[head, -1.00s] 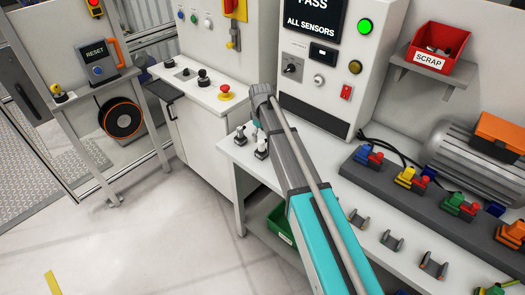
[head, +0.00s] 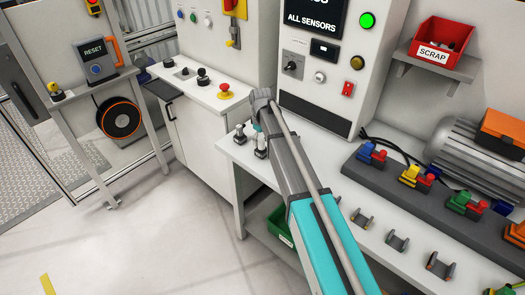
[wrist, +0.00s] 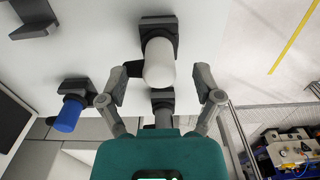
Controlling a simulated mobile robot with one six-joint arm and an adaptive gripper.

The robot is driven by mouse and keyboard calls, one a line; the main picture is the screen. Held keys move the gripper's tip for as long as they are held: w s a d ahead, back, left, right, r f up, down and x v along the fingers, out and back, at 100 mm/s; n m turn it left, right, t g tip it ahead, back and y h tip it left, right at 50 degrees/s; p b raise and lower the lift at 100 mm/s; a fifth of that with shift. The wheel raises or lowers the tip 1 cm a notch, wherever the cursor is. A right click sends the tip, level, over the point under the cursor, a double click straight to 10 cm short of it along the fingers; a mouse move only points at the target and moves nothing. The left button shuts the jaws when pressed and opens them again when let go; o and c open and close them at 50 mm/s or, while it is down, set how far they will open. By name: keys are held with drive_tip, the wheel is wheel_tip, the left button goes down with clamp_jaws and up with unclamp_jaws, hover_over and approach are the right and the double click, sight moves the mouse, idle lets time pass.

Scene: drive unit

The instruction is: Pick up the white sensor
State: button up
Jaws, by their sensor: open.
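The white sensor (wrist: 158,64) is a rounded white cylinder in a dark grey holder (wrist: 158,24) in the wrist view. My gripper (wrist: 161,92) is open, with one finger on each side of the sensor's near end and a visible gap on both sides. Nothing is held. A blue sensor (wrist: 68,114) sits in another dark holder to the left, outside the left finger. In the head view my arm hides most of the gripper, and I cannot tell the white sensor clearly among the small pale and dark shapes at the bench's left end.
Several empty grey cradles (head: 397,241) stand on the bench's front part. A dark rail with coloured connectors (head: 413,178), a motor (head: 464,145) and a red scrap bin (head: 444,42) are at right.

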drive_tip(key=shift+f+b, duration=0.4)
drive_tip(key=shift+f, duration=0.3)
clamp_jaws()
idle(0.4)
